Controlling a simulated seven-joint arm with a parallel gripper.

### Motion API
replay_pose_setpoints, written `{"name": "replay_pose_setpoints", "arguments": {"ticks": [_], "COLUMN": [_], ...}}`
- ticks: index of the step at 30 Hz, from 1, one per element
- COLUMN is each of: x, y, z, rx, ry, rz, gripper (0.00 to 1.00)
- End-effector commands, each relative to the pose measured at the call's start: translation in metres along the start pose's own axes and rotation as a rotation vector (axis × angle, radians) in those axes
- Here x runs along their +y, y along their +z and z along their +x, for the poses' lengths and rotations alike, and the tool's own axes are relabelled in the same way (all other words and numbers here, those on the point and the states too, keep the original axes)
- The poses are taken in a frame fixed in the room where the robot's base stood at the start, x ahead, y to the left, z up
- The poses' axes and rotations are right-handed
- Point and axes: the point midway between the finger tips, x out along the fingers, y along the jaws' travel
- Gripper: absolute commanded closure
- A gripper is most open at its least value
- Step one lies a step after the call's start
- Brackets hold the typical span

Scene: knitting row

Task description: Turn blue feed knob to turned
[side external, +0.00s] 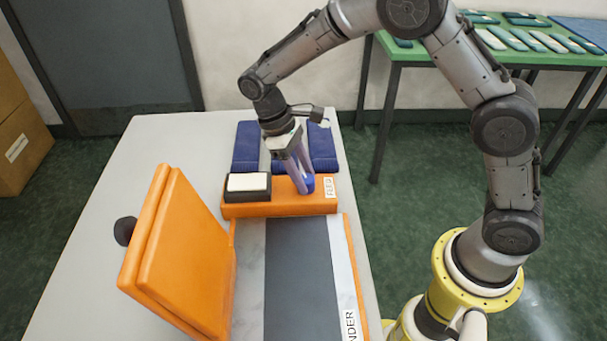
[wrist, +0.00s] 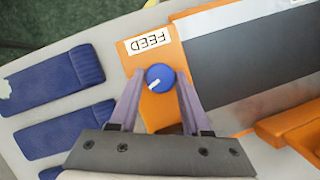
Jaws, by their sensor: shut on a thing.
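The blue feed knob (wrist: 160,77) is round with a white pointer mark. It sits on the orange panel, beside the white FEED label (wrist: 149,42). In the wrist view the pointer aims down and to the left. My gripper (wrist: 159,82) has its two fingers on either side of the knob, shut on it. In the side external view my gripper (side external: 304,184) reaches down onto the orange block (side external: 262,209), and the knob shows only as a bit of blue at the fingertips, mostly hidden by them.
An orange hinged cover (side external: 180,250) stands raised at the left front. A dark block with a white top (side external: 248,183) is left of the gripper. Blue folded knit pieces (side external: 247,140) lie behind. A dark grey bed (side external: 298,275) runs toward the front. The left of the table is mostly clear.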

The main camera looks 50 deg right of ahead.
Motion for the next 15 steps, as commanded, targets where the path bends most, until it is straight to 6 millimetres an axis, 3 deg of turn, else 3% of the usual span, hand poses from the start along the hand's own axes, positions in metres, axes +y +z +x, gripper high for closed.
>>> {"name": "replay_pose_setpoints", "arguments": {"ticks": [15], "x": [0.0021], "y": [0.0012], "z": [0.0008], "rx": [-0.004], "ry": [-0.129], "rz": [0.311], "gripper": [1.0]}}
